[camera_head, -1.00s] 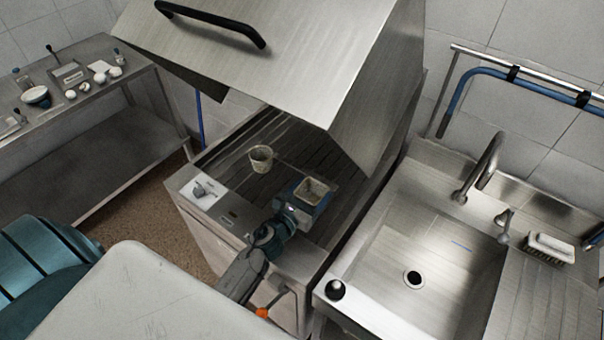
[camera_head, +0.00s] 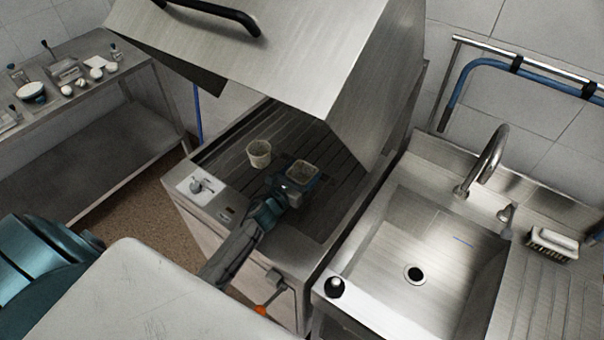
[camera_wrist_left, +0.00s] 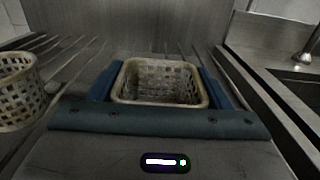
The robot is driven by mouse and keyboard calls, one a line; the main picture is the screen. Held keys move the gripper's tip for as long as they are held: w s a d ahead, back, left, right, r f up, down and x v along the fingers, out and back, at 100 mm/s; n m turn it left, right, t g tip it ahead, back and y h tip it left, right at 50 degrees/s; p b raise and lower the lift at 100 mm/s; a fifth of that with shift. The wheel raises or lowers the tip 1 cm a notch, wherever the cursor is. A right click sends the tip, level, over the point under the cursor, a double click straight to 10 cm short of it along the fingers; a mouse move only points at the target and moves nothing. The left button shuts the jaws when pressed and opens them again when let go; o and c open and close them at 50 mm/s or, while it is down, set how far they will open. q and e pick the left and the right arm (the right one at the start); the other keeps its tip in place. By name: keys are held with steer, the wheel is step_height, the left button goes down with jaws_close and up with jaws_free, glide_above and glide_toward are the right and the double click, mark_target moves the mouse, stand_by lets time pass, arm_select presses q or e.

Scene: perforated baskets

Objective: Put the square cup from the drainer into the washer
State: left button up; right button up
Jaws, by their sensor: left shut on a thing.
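My left gripper (camera_head: 300,184) is shut on the square cup (camera_head: 301,171), a beige perforated basket-like cup. The cup is upright between the blue fingers in the left wrist view (camera_wrist_left: 157,80). It is over the slatted rack of the washer (camera_head: 320,150), under the raised hood; I cannot tell whether it touches the slats. A round perforated cup (camera_head: 259,153) stands on the rack to the left, and shows at the left edge of the wrist view (camera_wrist_left: 18,92). My right gripper is not in view.
The washer's steel hood (camera_head: 270,60) is up above the rack. A sink (camera_head: 430,250) with a faucet and a brush (camera_head: 552,243) lies to the right. A side table (camera_head: 110,125) with a bowl and small items is at the left.

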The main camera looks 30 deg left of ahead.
arm_select(q)
steer(key=shift+f, duration=0.2)
steer(key=o, duration=0.7)
steer(key=shift+o, duration=1.3)
steer(key=shift+r, duration=0.1)
